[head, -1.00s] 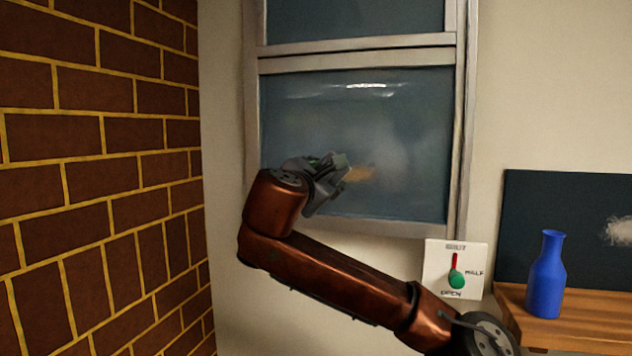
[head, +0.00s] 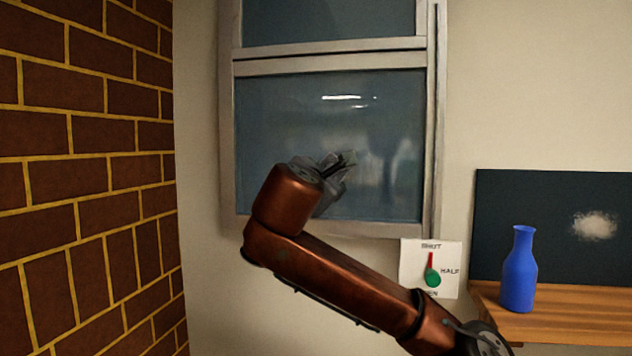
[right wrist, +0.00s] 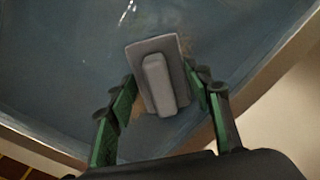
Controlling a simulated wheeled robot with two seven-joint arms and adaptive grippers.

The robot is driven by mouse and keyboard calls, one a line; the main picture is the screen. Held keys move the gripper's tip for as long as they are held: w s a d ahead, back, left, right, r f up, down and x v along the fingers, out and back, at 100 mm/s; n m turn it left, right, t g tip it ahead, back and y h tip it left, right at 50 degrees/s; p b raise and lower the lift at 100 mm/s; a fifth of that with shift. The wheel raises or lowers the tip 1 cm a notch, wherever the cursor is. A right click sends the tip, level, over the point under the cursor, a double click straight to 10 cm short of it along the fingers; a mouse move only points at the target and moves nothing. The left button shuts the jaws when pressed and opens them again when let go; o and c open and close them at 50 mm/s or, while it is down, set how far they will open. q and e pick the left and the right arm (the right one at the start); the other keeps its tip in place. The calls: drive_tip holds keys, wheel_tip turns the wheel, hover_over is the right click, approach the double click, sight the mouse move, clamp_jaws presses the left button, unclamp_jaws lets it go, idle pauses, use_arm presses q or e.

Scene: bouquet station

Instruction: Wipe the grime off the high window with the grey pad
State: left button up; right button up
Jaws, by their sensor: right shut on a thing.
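The high window (head: 300,110) has a grey frame and a dark blue-grey lower pane. Faint whitish smears (head: 400,165) show on that pane right of my gripper. My right gripper (head: 342,165) is in front of the pane's lower middle. In the right wrist view, its green-lined fingers (right wrist: 162,85) are shut on the raised grip of the grey pad (right wrist: 172,50). The pad's flat plate faces the glass; I cannot tell whether it touches. A small brownish patch (right wrist: 128,115) shows by the pad's lower left. My left gripper is not in view.
A brick wall (head: 85,180) stands at left. Right of and below the window is a white panel (head: 412,262) with a red and green lever. A blue bottle (head: 519,275) stands on a wooden shelf (head: 575,325) before a dark board (head: 530,200) with a whitish smudge.

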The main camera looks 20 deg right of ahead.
sight(345, 175)
drive_tip(key=shift+s+d+f+b, duration=0.1)
drive_tip(key=shift+s+d+b, duration=0.35)
drive_tip(key=shift+d, duration=0.35)
drive_tip(key=shift+s+d+r+b, duration=0.1)
drive_tip(key=shift+s+d+b, duration=0.1)
drive_tip(key=shift+s+d, duration=0.55)
drive_tip(key=shift+s+d+f+b, duration=0.1)
drive_tip(key=shift+s+d+b, duration=0.25)
drive_tip(key=shift+d, duration=0.55)
drive_tip(key=shift+w+a+p, duration=0.45)
drive_tip(key=shift+a+p, duration=0.2)
drive_tip(key=shift+a, duration=0.05)
drive_tip(key=shift+w+a+p, duration=0.5)
drive_tip(key=shift+w+a, duration=0.1)
drive_tip(key=shift+a, duration=0.25)
drive_tip(key=shift+w+a+p, duration=0.55)
drive_tip(key=shift+a, duration=0.35)
drive_tip(key=shift+w+a+p, duration=0.5)
drive_tip(key=shift+w+a, duration=0.1)
drive_tip(key=shift+a, duration=0.25)
drive_tip(key=w+a+p, duration=0.4)
drive_tip(key=a, duration=0.2)
